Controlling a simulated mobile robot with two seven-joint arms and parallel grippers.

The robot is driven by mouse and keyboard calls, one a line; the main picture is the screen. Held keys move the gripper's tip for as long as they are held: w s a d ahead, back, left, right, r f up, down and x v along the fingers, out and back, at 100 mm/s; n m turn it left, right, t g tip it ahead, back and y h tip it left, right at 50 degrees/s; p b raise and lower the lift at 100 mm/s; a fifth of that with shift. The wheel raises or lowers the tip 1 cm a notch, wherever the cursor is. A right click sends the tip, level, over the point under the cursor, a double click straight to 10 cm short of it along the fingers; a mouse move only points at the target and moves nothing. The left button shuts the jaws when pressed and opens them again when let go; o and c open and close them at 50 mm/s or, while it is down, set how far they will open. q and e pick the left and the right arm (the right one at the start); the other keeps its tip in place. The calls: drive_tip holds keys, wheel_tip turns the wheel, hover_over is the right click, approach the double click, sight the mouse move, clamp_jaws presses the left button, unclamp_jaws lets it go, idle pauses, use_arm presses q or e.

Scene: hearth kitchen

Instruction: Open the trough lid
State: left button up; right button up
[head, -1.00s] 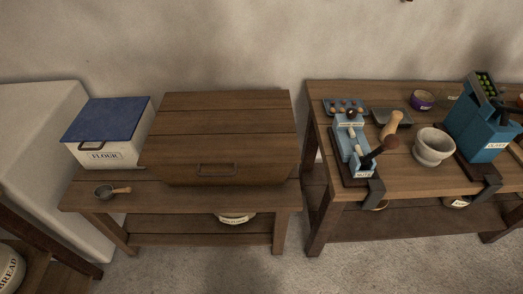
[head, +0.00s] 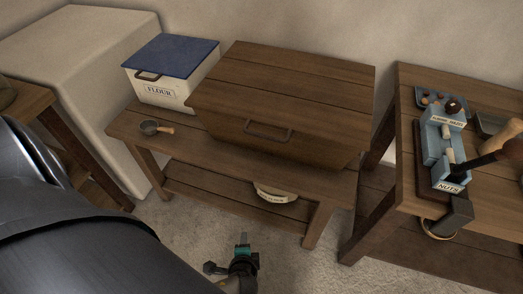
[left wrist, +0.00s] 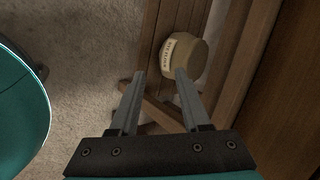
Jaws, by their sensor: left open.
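The wooden trough (head: 285,145) stands on a low table. Its plank lid (head: 300,75) lies shut on top, and a dark bar handle (head: 268,131) shows at the front. My left gripper (left wrist: 157,76) is open and empty in the left wrist view, its two fingers apart. In the head view part of it (head: 243,264) shows low in front of the table, below the handle and apart from the trough. My right gripper is not in view.
A flour box (head: 160,93) with a blue lid and a small metal scoop (head: 151,127) sit left of the trough. A labelled crock (left wrist: 183,54) stands on the lower shelf. Another table (head: 410,190) with a blue nut device (head: 446,150) is at right.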

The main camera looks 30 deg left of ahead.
use_arm(q)
drive_tip(key=w+r+t+y+b, duration=0.3)
drive_tip(key=w+r+t+b, duration=0.3)
drive_tip(key=w+r, duration=0.25)
drive_tip(key=n+t+y+b, duration=0.1)
drive_tip(key=t+y+b, duration=0.3)
approach(261, 134)
drive_tip(key=x, duration=0.9)
drive_tip(key=shift+w+a+f+b, duration=0.25)
drive_tip(key=shift+w+b, duration=0.05)
drive_tip(key=shift+w, duration=0.1)
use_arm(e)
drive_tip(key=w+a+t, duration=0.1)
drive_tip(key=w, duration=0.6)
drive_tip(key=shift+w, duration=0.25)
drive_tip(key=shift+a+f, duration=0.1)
use_arm(q)
drive_tip(key=shift+c, duration=0.7)
clamp_jaws()
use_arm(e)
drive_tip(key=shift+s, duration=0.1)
